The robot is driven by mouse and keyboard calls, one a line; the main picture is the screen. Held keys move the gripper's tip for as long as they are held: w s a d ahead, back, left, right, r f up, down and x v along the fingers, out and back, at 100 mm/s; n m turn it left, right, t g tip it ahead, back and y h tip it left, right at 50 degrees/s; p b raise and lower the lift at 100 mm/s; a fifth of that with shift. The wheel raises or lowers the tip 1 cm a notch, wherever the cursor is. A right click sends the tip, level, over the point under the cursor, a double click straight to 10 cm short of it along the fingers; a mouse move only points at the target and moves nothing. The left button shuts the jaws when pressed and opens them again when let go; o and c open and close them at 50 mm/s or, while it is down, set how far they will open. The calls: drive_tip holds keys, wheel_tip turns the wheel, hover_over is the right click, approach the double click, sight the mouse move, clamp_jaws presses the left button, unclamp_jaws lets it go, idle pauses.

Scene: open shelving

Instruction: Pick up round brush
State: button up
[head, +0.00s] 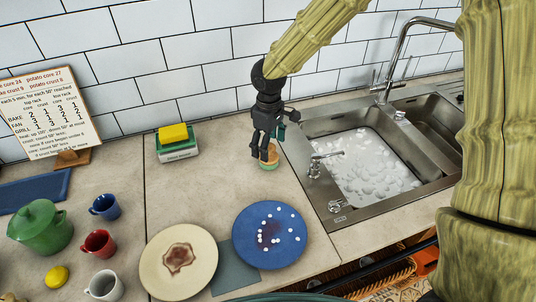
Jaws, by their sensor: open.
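The round brush (269,165) stands on the counter to the left of the sink. It is small, with a tan top and a greenish lower edge. My gripper (266,152) is dark and points down right over the brush. Its fingers are open and partly cover the brush's upper part. I cannot tell whether the fingers touch it.
A double sink (378,165) with suds and a tall faucet (405,55) lies to the right. A yellow sponge on a green box (178,150) sits at the back. A blue plate (270,255), a stained cream plate (152,262), mugs and a green pot (40,228) stand in front and left.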

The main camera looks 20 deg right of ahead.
sight(270, 145)
drive_tip(key=shift+s+f, duration=0.2)
drive_tip(key=shift+f, duration=0.2)
drive_tip(key=shift+w+d+f+p, duration=0.1)
drive_tip(key=shift+f+p, duration=0.3)
drive_tip(key=shift+f, duration=0.8)
drive_tip(key=shift+d+f+p, duration=0.1)
drive_tip(key=shift+f+p, duration=0.25)
drive_tip(key=shift+f, duration=0.85)
drive_tip(key=c, duration=1.2)
drive_tip(key=shift+r, duration=0.1)
drive_tip(key=shift+r+b, duration=0.35)
drive_tip(key=shift+r, duration=0.5)
drive_tip(key=shift+s+r+b, duration=0.25)
drive_tip(key=shift+r+b, duration=0.15)
drive_tip(key=shift+r, duration=0.4)
drive_tip(key=s+b, duration=0.1)
drive_tip(key=s, duration=0.4)
drive_tip(key=s+d+r+b, duration=0.1)
drive_tip(key=s, duration=0.4)
drive_tip(key=s+b, duration=0.1)
drive_tip(key=s, duration=0.4)
drive_tip(key=shift+s+d+r, duration=0.2)
drive_tip(key=shift+d+r, duration=0.1)
drive_tip(key=shift+d, duration=0.05)
